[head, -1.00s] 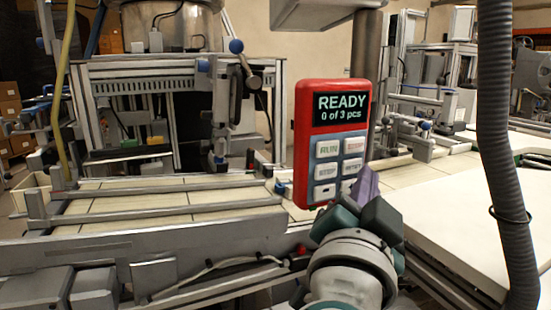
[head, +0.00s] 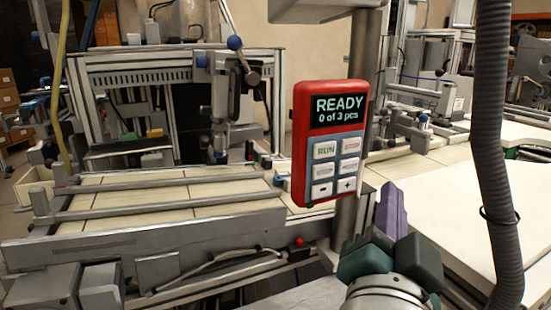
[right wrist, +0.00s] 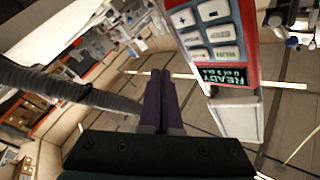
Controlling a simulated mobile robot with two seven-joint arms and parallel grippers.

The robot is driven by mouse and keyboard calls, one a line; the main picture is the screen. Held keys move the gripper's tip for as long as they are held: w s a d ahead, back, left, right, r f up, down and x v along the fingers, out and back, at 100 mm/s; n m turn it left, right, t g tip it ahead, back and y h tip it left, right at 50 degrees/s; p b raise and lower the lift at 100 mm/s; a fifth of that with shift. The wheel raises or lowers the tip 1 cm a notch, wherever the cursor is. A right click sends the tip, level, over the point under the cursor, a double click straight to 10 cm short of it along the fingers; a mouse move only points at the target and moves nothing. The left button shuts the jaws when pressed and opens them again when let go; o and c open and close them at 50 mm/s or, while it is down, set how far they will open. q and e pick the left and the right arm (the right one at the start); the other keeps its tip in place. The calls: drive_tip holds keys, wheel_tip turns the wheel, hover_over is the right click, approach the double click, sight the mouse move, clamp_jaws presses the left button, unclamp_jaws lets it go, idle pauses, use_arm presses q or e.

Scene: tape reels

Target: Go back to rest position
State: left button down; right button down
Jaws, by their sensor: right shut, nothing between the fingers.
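My right gripper (head: 391,208) is at the lower right of the head view, below and to the right of a red control box (head: 302,150), with a gap between them. In the right wrist view its purple fingers (right wrist: 161,85) are shut together with nothing between them. The control box also shows in the right wrist view (right wrist: 251,40), upside down, to the right of the fingers. Its screen reads READY, 0 of 3 pcs, above grey buttons that include RUN. My left gripper is in neither view.
A conveyor with metal rails (head: 150,207) lies at the left. A white tabletop (head: 455,215) lies at the right. A dark ribbed hose (head: 492,150) hangs down in front of it. A metal post (head: 345,220) stands behind the control box.

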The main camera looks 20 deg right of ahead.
idle(0.5)
drive_tip(key=w+a+r+n+t+y+p, duration=0.25)
drive_tip(key=a+r+n+t+y, duration=0.25)
drive_tip(key=a+n+y, duration=0.4)
drive_tip(key=s+a+f+n+g+y+p, duration=0.2)
drive_tip(key=s+a+n+g+y, duration=0.3)
drive_tip(key=n+y, duration=0.35)
drive_tip(key=s+d+f+g+h+p, duration=0.2)
drive_tip(key=s+d+f+g, duration=0.1)
drive_tip(key=s+d+g, duration=0.4)
drive_tip(key=s+d+f+g+h+p, duration=0.1)
drive_tip(key=s+d+f+g+h, duration=0.2)
drive_tip(key=s, duration=0.7)
wheel_tip(320, 180, up, 37)
drive_tip(key=a+g+p, duration=0.1)
drive_tip(key=p, duration=3.6)
drive_tip(key=shift+w, duration=0.35)
